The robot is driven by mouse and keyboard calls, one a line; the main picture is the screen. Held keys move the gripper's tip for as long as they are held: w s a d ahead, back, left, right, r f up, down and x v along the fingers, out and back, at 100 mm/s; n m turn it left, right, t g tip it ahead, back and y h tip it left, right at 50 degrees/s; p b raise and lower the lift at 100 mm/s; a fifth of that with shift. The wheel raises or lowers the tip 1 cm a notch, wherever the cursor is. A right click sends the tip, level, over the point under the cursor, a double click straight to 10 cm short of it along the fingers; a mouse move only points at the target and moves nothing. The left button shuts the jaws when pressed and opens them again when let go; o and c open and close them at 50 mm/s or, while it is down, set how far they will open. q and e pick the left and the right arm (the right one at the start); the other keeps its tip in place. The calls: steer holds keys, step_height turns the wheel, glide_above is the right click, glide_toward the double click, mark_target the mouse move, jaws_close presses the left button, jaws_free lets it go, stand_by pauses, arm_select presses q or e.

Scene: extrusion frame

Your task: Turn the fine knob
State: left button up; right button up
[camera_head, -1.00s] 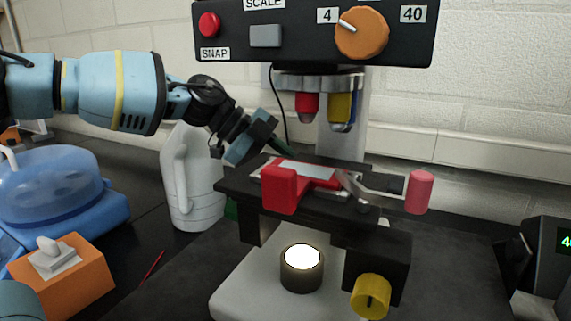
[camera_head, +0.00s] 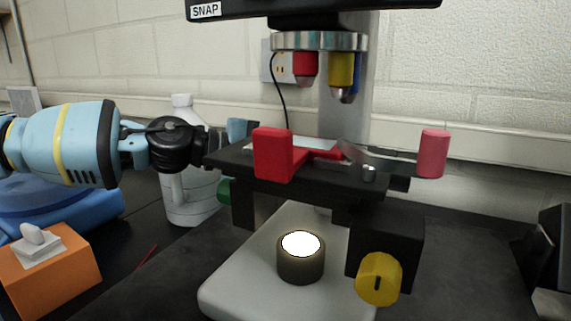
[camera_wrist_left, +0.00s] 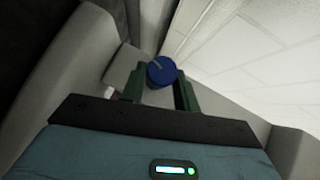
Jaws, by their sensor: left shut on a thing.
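The microscope stands in the middle of the head view, with a black stage (camera_head: 320,184) and a yellow knob (camera_head: 379,278) at its lower right. My left gripper (camera_wrist_left: 160,88) is shut on this blue knob. My right gripper is out of view.
A red block (camera_head: 273,154) and a pink-red cylinder (camera_head: 433,153) stand at the stage. Red and yellow objectives (camera_head: 341,70) hang above. A lit lamp (camera_head: 301,262) is below. A white jug (camera_head: 191,203) stands close behind my left arm; an orange tissue box (camera_head: 58,270) is at left.

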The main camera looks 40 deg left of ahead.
arm_select(q)
steer(key=shift+f+m+t+h+b, duration=0.2)
steer(key=shift+m+t+h+b, duration=0.1)
steer(key=shift+m+t+b, duration=0.35)
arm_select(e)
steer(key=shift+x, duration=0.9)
arm_select(q)
steer(key=shift+m+t+b, duration=0.25)
steer(key=shift+b, duration=0.05)
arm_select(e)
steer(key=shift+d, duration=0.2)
arm_select(q)
steer(key=o, duration=1)
steer(key=shift+c, duration=0.2)
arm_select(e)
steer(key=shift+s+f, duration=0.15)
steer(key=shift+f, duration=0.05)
arm_select(q)
steer(key=shift+r, duration=0.1)
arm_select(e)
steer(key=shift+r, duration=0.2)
